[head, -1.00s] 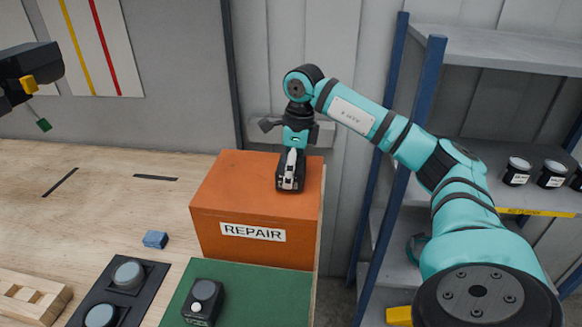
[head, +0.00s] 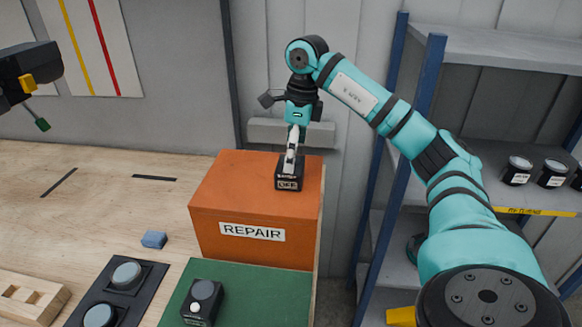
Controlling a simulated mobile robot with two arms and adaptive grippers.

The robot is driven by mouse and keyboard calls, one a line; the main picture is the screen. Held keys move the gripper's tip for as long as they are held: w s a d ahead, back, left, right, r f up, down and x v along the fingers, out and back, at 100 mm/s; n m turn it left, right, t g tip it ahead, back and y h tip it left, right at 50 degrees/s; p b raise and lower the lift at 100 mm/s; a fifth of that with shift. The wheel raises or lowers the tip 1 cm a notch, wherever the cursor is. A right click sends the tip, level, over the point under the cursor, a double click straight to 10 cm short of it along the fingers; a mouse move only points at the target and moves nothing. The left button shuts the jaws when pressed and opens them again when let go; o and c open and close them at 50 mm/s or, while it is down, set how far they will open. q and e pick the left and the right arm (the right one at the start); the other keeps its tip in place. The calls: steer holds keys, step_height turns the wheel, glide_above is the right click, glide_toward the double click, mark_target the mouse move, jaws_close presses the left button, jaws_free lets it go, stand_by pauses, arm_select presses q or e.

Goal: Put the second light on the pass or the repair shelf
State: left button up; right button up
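A small black light (head: 289,182) with a white label stands on top of the orange repair shelf (head: 217,205), near its right side. My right gripper (head: 291,160) is directly above and behind it, fingers pointing down and seen edge-on; it has risen while the light stayed, so I read it as open. Another black light (head: 203,301), with a grey round lens and a white button, lies on the green mat (head: 262,290) in front of the shelf. My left gripper (head: 36,108) hangs at the upper left, partly cut off; its finger opening is hidden.
A black panel (head: 150,287) with two grey domes lies left of the mat. A blue block (head: 154,240) and a wooden slotted holder (head: 32,299) are on the bench (head: 95,215). A blue-posted rack (head: 420,95) with several jars stands right.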

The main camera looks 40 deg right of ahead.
mark_target(297, 164)
step_height(297, 164, up, 7)
steer(key=p, duration=0.1)
steer(key=shift+s+d, duration=0.25)
steer(key=shift+s, duration=0.1)
steer(key=shift+f, duration=0.15)
